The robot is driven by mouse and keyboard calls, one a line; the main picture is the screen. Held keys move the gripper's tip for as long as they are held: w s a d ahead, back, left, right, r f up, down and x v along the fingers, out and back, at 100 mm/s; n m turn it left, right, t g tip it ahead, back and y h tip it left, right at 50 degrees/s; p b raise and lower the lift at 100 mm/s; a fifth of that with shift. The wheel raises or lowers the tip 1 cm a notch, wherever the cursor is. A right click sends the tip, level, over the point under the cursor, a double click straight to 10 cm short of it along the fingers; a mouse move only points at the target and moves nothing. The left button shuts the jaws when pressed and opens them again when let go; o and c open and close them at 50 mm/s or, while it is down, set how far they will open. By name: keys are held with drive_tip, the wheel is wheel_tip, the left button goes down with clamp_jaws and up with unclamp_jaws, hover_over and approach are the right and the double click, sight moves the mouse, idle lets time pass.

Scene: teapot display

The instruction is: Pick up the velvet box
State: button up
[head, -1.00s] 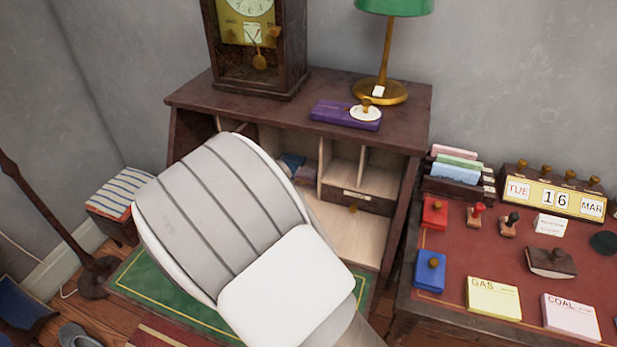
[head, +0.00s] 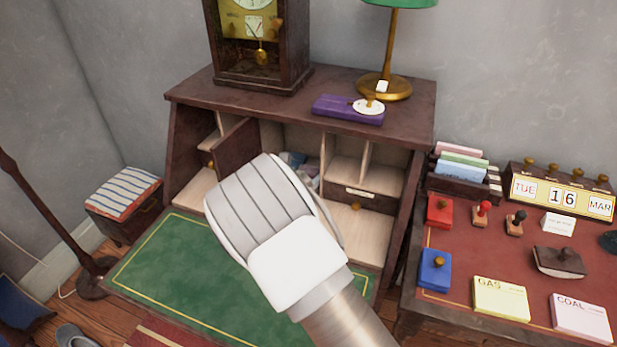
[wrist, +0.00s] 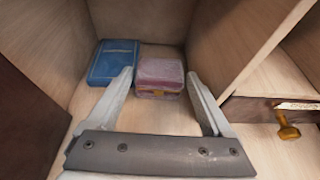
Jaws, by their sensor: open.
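In the wrist view a small pinkish-red box (wrist: 160,77) with a yellow patch on its front lies at the back of a wooden compartment. It may be the velvet box; I cannot be sure. A flat blue box or book (wrist: 113,61) lies to its left, by the back wall. My gripper (wrist: 159,73) is open and empty, its fingers pointing into the compartment. In the picture the pinkish box shows between the fingertips; whether they reach it is unclear. In the head view my arm hides the gripper and most of this compartment.
The compartment's side walls stand close on both sides. A small drawer with a brass knob (wrist: 287,128) is at the right. An open cabinet door (head: 238,150) stands left of my arm. The green writing surface (head: 165,262) is clear. A purple box (head: 345,109) lies on top.

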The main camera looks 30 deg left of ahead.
drive_tip(key=c, duration=1.1)
drive_tip(key=shift+r, duration=0.1)
